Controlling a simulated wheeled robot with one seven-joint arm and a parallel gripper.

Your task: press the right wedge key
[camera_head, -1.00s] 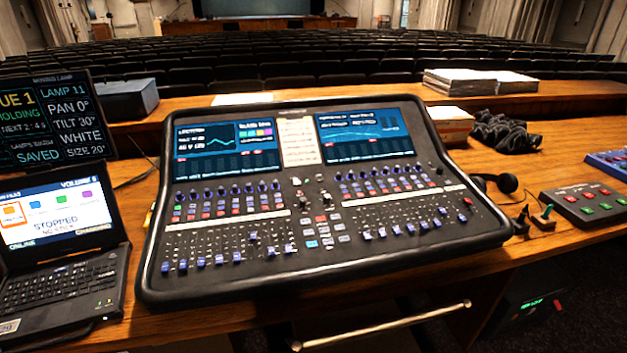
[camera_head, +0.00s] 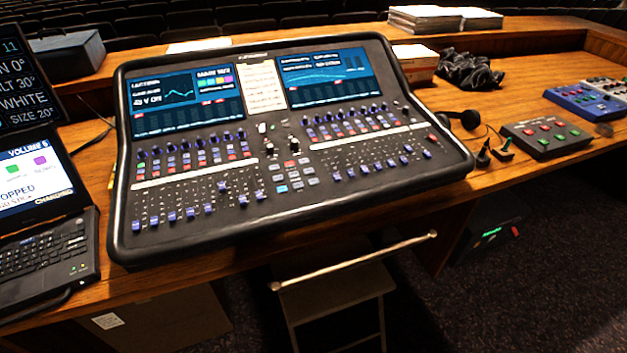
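I cannot tell for sure which part is the right wedge key; no label is readable. Two small dark lever-like pieces, a left one (camera_head: 484,155) and a right one with a greenish top (camera_head: 503,150), stand on the desk right of the mixing console (camera_head: 122,205). Just right of them is a dark button box (camera_head: 546,151) with red and green buttons. A blue box (camera_head: 575,103) with buttons lies behind it, partly beside another box (camera_head: 607,84) at the right edge. My gripper is not in view.
Headphones (camera_head: 468,118) lie against the console's right side. A laptop (camera_head: 45,240) stands at the left. A pale bar (camera_head: 355,262) and a stool-like frame (camera_head: 335,300) are below the desk front. Dark floor (camera_head: 560,285) is open at the lower right.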

